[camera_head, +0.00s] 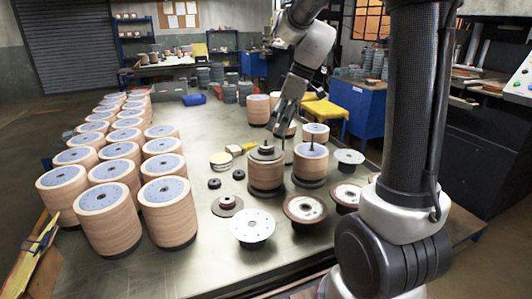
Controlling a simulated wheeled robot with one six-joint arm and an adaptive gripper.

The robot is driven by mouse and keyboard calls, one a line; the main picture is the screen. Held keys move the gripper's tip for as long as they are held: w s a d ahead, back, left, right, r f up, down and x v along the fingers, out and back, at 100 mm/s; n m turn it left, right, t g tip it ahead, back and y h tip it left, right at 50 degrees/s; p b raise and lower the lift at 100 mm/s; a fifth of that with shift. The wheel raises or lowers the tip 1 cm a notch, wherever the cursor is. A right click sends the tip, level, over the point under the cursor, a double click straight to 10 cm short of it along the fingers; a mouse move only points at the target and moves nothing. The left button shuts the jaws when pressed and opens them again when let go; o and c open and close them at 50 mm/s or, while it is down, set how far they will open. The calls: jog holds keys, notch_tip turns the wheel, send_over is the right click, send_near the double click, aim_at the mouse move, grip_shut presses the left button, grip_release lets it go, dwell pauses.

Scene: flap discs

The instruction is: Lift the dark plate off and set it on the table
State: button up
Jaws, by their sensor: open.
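The dark plate (266,154) lies on top of a tan stack of discs (266,178) near the middle of the table (200,262). A small dark knob or hub stands up from the plate's centre. My gripper (284,126) points downward, above and slightly right of the dark plate in the picture, and looks apart from it. It is open with nothing seen in it. Its fingers are small and partly merge with a stack behind them.
Another stack (310,164) with an upright rod stands close right of the plate's stack. Rows of blue-topped stacks (105,215) fill the left side. A white flanged disc (252,226) and several brown-rimmed ones lie in front.

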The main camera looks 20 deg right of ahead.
jog(key=w+a+f+n, duration=0.1)
jog(key=a+f+n, duration=0.2)
jog(key=f, duration=0.3)
jog(key=shift+w+f+n, duration=0.25)
jog(key=shift+w+n, duration=0.05)
jog(key=shift+w, duration=0.05)
jog(key=shift+a, duration=0.1)
jog(key=c, duration=1.4)
notch_tip(320, 180, up, 10)
jog(key=shift+r, duration=0.1)
jog(key=shift+c, duration=0.2)
